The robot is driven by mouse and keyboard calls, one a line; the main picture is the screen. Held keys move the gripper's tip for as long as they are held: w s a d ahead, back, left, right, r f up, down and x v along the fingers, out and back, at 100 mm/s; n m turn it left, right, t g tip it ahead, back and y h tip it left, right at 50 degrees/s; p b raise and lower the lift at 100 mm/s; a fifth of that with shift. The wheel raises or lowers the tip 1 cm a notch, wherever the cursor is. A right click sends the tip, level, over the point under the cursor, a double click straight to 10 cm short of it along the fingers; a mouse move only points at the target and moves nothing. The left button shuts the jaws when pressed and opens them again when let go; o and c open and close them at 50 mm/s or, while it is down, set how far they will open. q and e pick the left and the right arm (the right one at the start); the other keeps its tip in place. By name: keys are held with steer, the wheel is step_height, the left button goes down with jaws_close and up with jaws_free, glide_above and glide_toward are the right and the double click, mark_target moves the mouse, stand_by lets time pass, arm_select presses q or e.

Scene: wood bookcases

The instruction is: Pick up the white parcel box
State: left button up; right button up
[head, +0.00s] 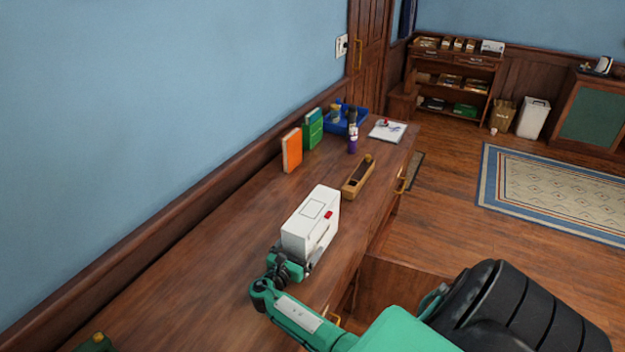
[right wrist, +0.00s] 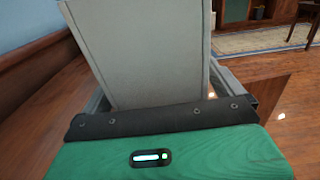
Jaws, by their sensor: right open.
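The white parcel box (head: 306,232) stands upright on the long wooden desk, with a red mark on its side. In the right wrist view the box (right wrist: 140,50) fills the upper middle as a pale grey face. My right gripper (head: 296,260) is at the box's near end. It is open, with one finger on each side of the box's near end; the fingers (right wrist: 165,95) are partly hidden behind the box and the palm. I cannot tell whether they touch it. Of my left arm, at most a small green part shows at the lower-left edge; its fingers are not visible.
On the desk (head: 190,265) beyond the box are a wooden tray (head: 358,178), an orange book (head: 292,150), a green book (head: 313,130), a purple container (head: 352,144), a blue bin (head: 340,122) and a notepad (head: 387,131). A blue wall runs along the left. The desk's near left is mostly clear.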

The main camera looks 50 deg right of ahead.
steer(key=c, duration=1.3)
steer(key=shift+r, duration=0.1)
